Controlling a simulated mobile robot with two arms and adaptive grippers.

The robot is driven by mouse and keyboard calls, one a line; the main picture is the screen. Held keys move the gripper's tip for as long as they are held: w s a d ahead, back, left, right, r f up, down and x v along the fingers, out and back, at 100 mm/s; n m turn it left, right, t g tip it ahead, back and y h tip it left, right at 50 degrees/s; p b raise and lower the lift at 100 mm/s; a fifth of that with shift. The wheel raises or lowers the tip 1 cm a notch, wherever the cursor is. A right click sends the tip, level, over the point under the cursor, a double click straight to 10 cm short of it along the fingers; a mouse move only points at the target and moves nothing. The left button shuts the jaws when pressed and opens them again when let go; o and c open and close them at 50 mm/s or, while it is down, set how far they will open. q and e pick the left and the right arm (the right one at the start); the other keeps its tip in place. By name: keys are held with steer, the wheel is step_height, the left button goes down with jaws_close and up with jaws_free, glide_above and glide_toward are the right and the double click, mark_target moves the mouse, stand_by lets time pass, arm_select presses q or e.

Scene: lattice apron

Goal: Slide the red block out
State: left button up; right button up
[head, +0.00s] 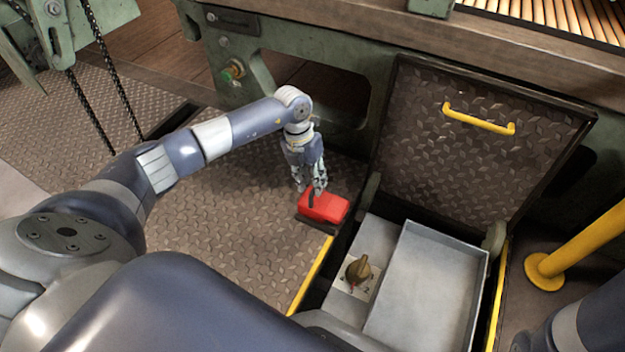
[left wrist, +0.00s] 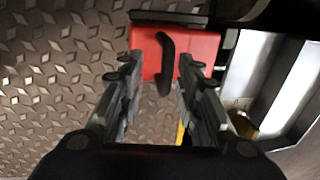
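The red block (head: 324,207) sits at the left edge of the open floor hatch, over a dark base. In the left wrist view the red block (left wrist: 200,58) has a black curved handle (left wrist: 166,62) on it. My left gripper (head: 316,192) points down at the handle side of the block. In the left wrist view its two fingers (left wrist: 161,62) are apart, one on each side of the handle, with gaps showing. Whether a finger touches the red surface I cannot tell. My right gripper is out of view.
The hatch lid (head: 480,145) stands open behind, with a yellow handle (head: 478,119). In the opening are a grey tray (head: 425,290) and a brass knob (head: 358,271) on a marked plate. A yellow post (head: 580,245) stands at right. Patterned floor plate (head: 235,225) is clear at left.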

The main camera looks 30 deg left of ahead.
arm_select(q)
steer(key=shift+r, duration=0.1)
steer(key=shift+r, duration=0.4)
step_height(320, 180, up, 11)
steer(key=a, duration=0.2)
steer(key=shift+a, duration=0.15)
steer(key=shift+s+f, duration=0.1)
